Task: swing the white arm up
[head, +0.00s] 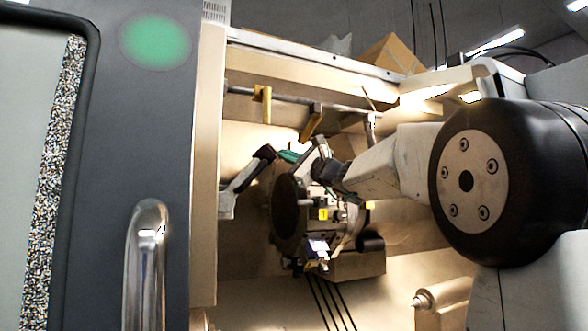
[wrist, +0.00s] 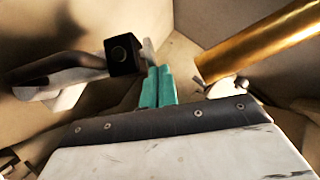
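The white arm (head: 242,178) shows left of centre in the head view, inside the machine. It slants up to the right from the left wall to a black end block. In the wrist view the pale arm (wrist: 62,90) comes in from the left, and its black block (wrist: 122,55) lies just left of my fingertips. My gripper (wrist: 158,72) has two teal fingers side by side with almost no gap. A small pale piece shows behind the fingertips; I cannot tell whether they touch it. In the head view my gripper (head: 289,156) is right of the black block.
A round dark turret (head: 287,208) with tool holders stands below my gripper. A rail (head: 290,100) with yellow brackets (head: 312,122) runs above. In the wrist view a brass-coloured bar (wrist: 262,42) is close on the right. The machine door (head: 150,120) fills the left of the head view.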

